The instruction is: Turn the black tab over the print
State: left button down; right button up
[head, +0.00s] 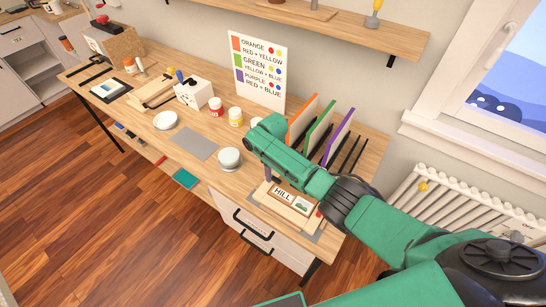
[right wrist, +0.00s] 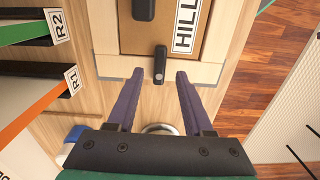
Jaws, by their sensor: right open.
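The wooden frame (head: 276,208) lies on the right part of the bench, with a brown backing (right wrist: 150,38) and a HILL label (right wrist: 185,28). My right gripper (right wrist: 160,75) is open, one finger on each side of the tab, with gaps visible. Whether the fingertips are level with it I cannot tell. My left gripper is not in view.
A larger black piece (right wrist: 143,9) lies on the backing. Orange, green and purple panels (head: 318,128) stand in a black rack close behind my right arm. A radiator (head: 470,210) is at right.

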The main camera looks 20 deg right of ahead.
aim_at(273, 178)
notch_tip(273, 178, up, 13)
jog(key=b, duration=0.1)
jog(key=shift+f, duration=0.2)
jog(key=shift+s+f, duration=0.1)
